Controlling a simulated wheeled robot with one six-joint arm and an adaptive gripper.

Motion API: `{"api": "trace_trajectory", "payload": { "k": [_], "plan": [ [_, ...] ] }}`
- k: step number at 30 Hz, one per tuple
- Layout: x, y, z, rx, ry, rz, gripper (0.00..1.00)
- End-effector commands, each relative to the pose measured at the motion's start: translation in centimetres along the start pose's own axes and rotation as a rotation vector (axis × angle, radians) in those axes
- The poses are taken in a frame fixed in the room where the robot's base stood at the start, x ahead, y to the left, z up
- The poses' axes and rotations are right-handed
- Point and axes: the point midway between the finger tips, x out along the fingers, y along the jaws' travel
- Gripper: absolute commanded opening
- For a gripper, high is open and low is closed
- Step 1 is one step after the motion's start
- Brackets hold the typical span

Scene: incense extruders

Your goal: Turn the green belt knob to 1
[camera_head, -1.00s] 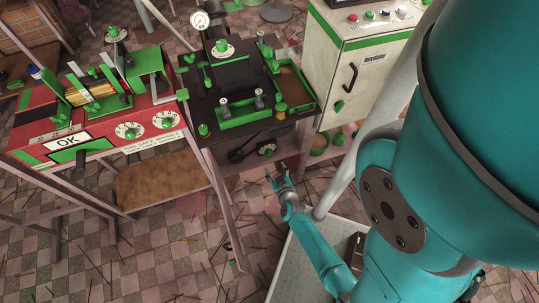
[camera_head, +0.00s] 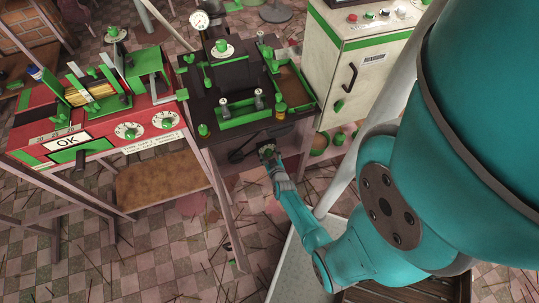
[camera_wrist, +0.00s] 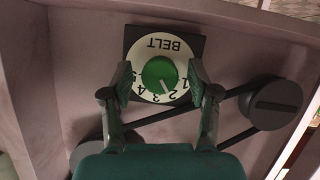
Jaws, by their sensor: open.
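The green belt knob (camera_wrist: 159,73) sits at the centre of a white dial on a black square plate. The dial reads BELT, upside down in the wrist view, with numbers 1 to 5 along its lower edge. The knob's white mark points down and right, at about 2. My gripper (camera_wrist: 162,81) is open, with one finger on each side of the dial. I cannot tell whether the fingers touch anything. In the head view my gripper (camera_head: 271,165) is just below the belt knob (camera_head: 267,151), on the front of the dark machine.
A black belt and round pulley (camera_wrist: 274,103) lie right of the dial in the wrist view. In the head view, a red machine (camera_head: 100,140) with two dials stands left, and a white cabinet (camera_head: 360,70) stands right. A table leg (camera_head: 222,205) is left of my arm.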

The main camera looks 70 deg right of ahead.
Motion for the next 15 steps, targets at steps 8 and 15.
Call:
{"api": "trace_trajectory", "payload": {
  "k": [8, 15],
  "plan": [
    [0.01, 0.00, -0.01, 0.000, 0.000, 0.000, 0.45],
    [0.01, 0.00, -0.02, 0.000, 0.000, 0.000, 0.00]
  ]
}}
